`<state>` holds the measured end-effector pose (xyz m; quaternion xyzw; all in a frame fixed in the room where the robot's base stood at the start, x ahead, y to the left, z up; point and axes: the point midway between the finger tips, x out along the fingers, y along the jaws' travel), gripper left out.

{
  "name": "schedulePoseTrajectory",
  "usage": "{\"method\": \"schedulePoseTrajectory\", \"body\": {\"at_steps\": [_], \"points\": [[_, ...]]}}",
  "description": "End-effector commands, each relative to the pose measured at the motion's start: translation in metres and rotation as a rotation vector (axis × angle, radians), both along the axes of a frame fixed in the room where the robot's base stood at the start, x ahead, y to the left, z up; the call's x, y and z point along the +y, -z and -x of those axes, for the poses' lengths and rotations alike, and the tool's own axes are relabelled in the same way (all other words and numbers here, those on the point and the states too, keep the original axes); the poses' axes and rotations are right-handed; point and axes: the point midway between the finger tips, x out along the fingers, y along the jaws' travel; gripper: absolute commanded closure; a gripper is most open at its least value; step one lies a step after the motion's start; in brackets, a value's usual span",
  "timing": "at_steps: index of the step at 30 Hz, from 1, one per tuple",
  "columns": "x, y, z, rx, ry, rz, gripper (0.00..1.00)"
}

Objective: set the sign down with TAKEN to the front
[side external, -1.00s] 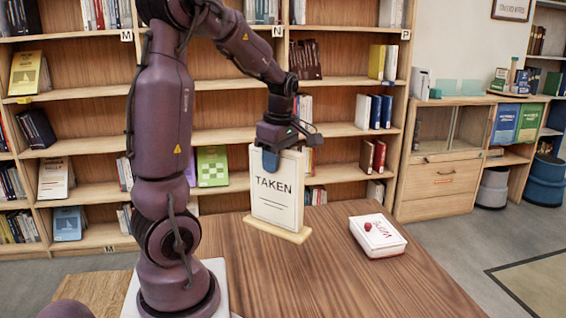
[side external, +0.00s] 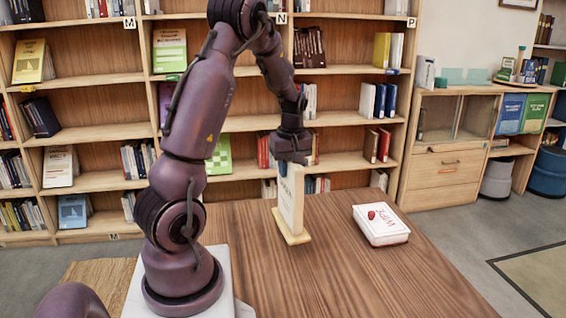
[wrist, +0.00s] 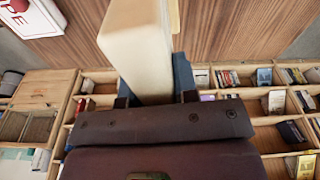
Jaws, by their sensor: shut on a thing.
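The sign (side external: 289,200) is a cream upright board on a pale wooden foot. My gripper (side external: 286,168) is shut on its top part. The word TAKEN cannot be made out now. I cannot tell whether the foot touches the table or hangs just above it. In the wrist view the sign (wrist: 138,45) shows as a pale block between the blue fingers, with its lettering out of sight.
A white box (side external: 380,226) with a red knob and the letters WIPE lies on the wooden table (side external: 345,285), right of the sign. The table is clear in front of the sign. Bookshelves (side external: 95,130) stand behind, and a cabinet (side external: 445,170) stands at the right.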

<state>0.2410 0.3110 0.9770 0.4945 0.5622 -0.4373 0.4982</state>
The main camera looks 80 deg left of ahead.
Motion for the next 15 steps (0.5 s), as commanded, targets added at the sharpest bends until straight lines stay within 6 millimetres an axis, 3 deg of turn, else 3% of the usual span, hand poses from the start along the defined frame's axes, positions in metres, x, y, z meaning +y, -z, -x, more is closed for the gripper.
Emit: {"method": "schedulePoseTrajectory", "body": {"at_steps": [9, 15], "points": [[0.027, 0.022, -0.028, 0.0, 0.598, -0.001, 1.0], [0.037, 0.021, -0.045, -0.002, 0.962, -0.004, 1.0]]}}
